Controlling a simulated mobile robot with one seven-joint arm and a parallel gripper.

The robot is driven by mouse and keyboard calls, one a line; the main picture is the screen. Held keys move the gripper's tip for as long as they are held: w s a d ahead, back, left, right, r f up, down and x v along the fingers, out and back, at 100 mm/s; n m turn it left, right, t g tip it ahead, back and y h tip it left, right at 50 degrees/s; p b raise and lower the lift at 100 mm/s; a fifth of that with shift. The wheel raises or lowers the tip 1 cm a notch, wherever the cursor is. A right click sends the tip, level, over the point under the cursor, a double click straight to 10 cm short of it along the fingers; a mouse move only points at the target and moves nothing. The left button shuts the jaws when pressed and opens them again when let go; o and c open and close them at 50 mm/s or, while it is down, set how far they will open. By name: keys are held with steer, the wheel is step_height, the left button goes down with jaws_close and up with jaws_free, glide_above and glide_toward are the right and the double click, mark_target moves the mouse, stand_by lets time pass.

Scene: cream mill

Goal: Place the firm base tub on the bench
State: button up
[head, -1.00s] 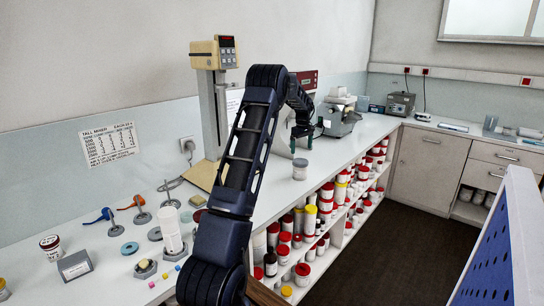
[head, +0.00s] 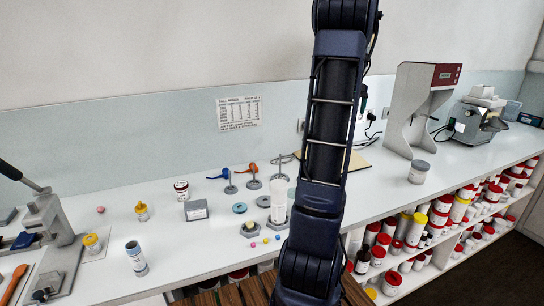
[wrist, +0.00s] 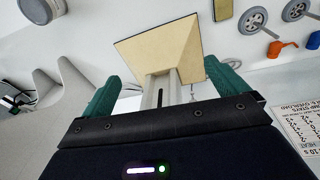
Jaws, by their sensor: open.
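A grey-topped round container (wrist: 40,10) shows at the top left of the wrist view, probably the same tub. My gripper (wrist: 160,82) is open and empty above the bench, apart from the tub. In the head view it is mostly hidden behind my arm, with only a bit of green finger showing.
Small tools, jars and a press (head: 45,225) occupy the left. Shelves under the bench hold several tubs.

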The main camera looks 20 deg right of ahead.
steer(key=s+a+r+t, duration=0.1)
steer(key=s+a+r, duration=0.15)
steer(key=a, duration=1.15)
steer(key=s+a+r+t, duration=0.1)
steer(key=s+a+r, duration=0.15)
steer(key=a, duration=1.05)
steer(key=s+a+f, duration=0.4)
steer(key=s+a, duration=0.4)
steer(key=a, duration=0.1)
steer(key=s+a+f+n+t+y, duration=0.1)
steer(key=s+a+f, duration=0.2)
steer(key=s+a, duration=0.6)
steer(key=shift+f, duration=0.35)
